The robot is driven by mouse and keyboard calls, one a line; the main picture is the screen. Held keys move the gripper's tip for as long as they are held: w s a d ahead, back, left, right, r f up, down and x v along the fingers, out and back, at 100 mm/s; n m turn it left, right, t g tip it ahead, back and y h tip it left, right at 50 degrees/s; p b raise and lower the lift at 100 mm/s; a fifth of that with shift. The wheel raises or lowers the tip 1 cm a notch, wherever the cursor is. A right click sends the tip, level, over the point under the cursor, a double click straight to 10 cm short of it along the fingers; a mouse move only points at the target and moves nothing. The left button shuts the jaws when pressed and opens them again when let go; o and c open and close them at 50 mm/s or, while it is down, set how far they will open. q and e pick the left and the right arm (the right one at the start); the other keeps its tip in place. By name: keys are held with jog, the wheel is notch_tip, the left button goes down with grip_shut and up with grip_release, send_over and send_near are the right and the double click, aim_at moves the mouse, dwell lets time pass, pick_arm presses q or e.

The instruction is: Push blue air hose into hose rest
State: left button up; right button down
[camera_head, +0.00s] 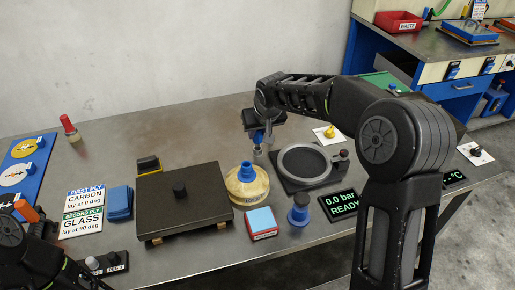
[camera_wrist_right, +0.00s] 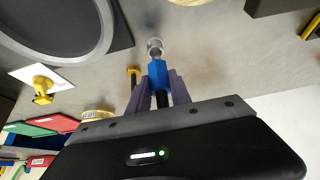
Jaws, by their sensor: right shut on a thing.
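My right gripper (camera_head: 259,138) is shut on the blue air hose, gripping its blue end piece (camera_wrist_right: 158,75) between two purple-grey fingers. In the right wrist view the tip of the hose points at a small silver round fitting (camera_wrist_right: 154,45), which looks like the hose rest. The tip meets or overlaps the fitting in the picture; I cannot tell whether it is seated. In the head view the blue end (camera_head: 258,137) shows under the gripper, just left of the grey ring plate. My left gripper is out of frame; only part of that arm shows at the lower left.
The dark plate with a grey ring (camera_head: 304,164) is right of the right gripper. A tan round pot with a blue top (camera_head: 247,184) and a dark square lid (camera_head: 184,200) stand nearer and left. A yellow knob (camera_wrist_right: 42,87) sits on a white card. The table's back left is fairly clear.

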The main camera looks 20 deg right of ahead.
aim_at(259, 136)
jog(key=shift+f+b, duration=1.1)
jog(key=shift+f, duration=0.35)
dwell(0.5)
jog(key=c, duration=1.1)
grip_release()
jog(key=shift+v, duration=3.9)
